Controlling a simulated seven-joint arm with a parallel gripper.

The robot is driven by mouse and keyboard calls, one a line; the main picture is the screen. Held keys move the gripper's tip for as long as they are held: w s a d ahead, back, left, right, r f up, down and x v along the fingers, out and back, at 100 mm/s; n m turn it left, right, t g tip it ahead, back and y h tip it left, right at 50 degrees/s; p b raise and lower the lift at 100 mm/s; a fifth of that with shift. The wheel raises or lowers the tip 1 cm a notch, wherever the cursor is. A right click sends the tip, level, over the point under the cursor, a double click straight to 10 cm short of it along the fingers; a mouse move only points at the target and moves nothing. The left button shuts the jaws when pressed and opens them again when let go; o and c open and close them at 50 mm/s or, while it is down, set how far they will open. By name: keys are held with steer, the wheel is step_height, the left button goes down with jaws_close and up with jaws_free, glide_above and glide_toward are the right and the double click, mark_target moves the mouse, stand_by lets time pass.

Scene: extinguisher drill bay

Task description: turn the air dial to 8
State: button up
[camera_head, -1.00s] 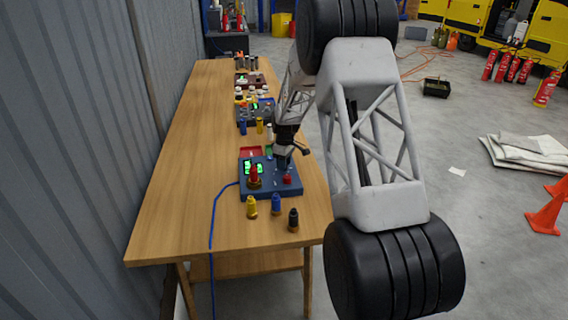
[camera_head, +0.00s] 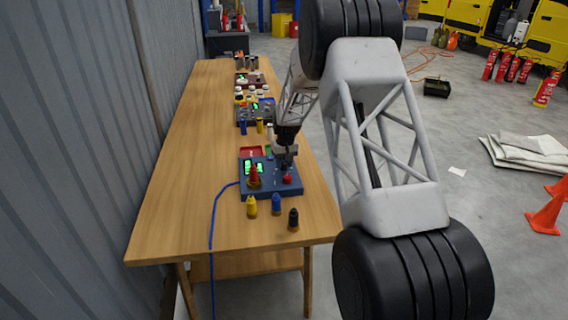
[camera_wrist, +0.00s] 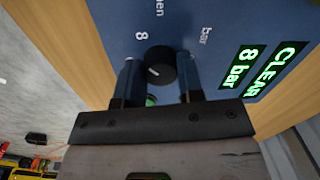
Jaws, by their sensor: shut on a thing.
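The blue control box (camera_head: 262,192) stands on the near part of the wooden bench; its panel (camera_wrist: 215,30) also fills the top of the wrist view. The black air dial (camera_wrist: 160,66) sits between the two fingers of my gripper (camera_wrist: 160,74), which is shut on it. A white line on the dial's face points roughly toward the printed 8 (camera_wrist: 141,36). The green display (camera_wrist: 254,72) reads CLEAR and 8 bar. In the head view my gripper (camera_head: 286,163) is over the box's right side and hides the dial.
Red-topped (camera_head: 254,172) and red (camera_head: 287,179) parts stand on the box. Yellow (camera_head: 251,207), blue (camera_head: 276,204) and black (camera_head: 293,220) plugs stand in front of it. More boxes line the bench behind. The bench's left side is clear; a blue cable (camera_head: 214,212) hangs off its front.

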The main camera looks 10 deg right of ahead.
mark_target(285, 163)
steer(key=shift+m, duration=1.2)
steer(key=o, duration=0.9)
steer(key=shift+r, duration=0.1)
steer(key=shift+d+r, duration=0.2)
steer(key=shift+r, duration=3.6)
